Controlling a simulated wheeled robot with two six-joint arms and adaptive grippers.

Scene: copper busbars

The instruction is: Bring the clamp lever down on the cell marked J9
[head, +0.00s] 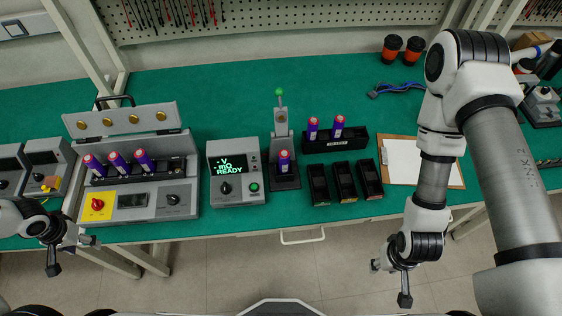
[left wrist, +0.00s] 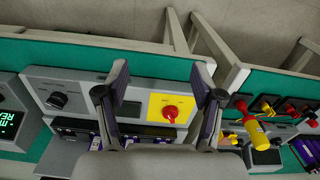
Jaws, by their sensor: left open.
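The clamp lever, with a green ball knob (head: 279,92), stands upright on a grey clamp fixture (head: 283,130) in the head view. One purple cell (head: 285,161) stands in this fixture under the lever; its marking is too small to read. My left gripper (head: 76,254) is open and empty at the table's front left edge, well left of the clamp. In the left wrist view its open fingers (left wrist: 161,78) frame a grey panel with a red knob on yellow (left wrist: 155,106). My right gripper (head: 391,282) is open and empty beyond the front edge, to the right.
A meter (head: 236,172) reading READY stands left of the clamp. Further left is an open-lidded tester (head: 150,201) with several purple cells. A black rack (head: 350,145) with two cells and three black bins (head: 344,182) stand to the right.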

